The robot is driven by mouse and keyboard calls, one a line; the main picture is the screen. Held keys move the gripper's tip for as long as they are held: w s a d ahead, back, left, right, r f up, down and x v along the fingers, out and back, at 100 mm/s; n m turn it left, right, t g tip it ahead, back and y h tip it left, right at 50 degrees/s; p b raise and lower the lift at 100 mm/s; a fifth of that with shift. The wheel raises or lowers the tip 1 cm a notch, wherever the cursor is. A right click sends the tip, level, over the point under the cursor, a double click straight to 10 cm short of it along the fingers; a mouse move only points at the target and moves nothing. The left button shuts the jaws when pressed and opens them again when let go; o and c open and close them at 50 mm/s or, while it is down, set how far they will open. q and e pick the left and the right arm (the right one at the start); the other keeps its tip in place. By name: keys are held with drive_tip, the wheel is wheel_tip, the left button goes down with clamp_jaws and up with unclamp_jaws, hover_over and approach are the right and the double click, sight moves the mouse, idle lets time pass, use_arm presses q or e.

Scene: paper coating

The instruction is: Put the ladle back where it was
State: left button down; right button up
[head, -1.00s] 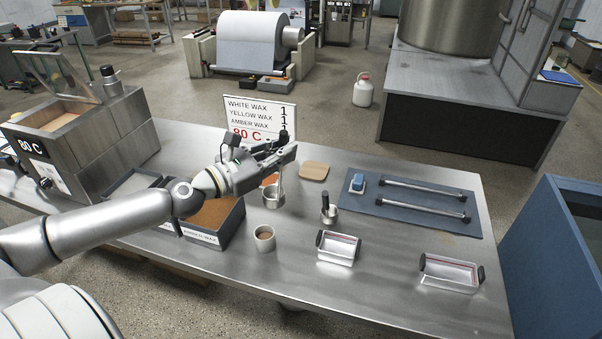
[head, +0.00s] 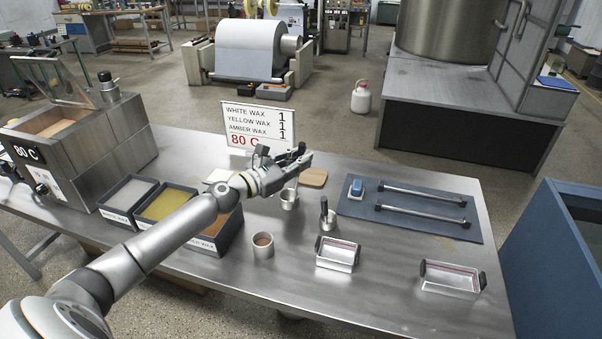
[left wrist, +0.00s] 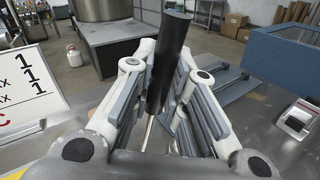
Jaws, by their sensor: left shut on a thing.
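My left gripper (head: 298,160) is at the back middle of the table, below and right of the sign. It is shut on the ladle, whose metal cup (head: 289,200) hangs below the fingers, upright. I cannot tell whether the cup touches the table. In the left wrist view, the ladle's black handle (left wrist: 168,62) stands between the fingers (left wrist: 165,105), slightly tilted, with its thin metal stem below. A wooden pad (head: 313,178) lies just right of the cup. My right gripper is not in view.
Wax bins, including yellow wax (head: 168,203), stand left, partly behind my left arm. A cup of brown contents (head: 263,246), a small pot with a black handle (head: 328,219) and two metal trays (head: 338,254) stand in front. A blue mat (head: 409,223) with bars lies right.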

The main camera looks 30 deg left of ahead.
use_arm(q)
drive_tip(key=shift+w+f, duration=0.4)
wheel_tip(320, 180, down, 3)
drive_tip(key=shift+w+f, duration=0.1)
drive_tip(key=shift+a, duration=0.1)
drive_tip(key=shift+f+b, duration=0.2)
drive_tip(key=shift+b, duration=0.2)
drive_tip(key=c, duration=1.4)
unclamp_jaws()
drive_tip(key=shift+c, duration=0.2)
drive_tip(key=shift+r, duration=0.1)
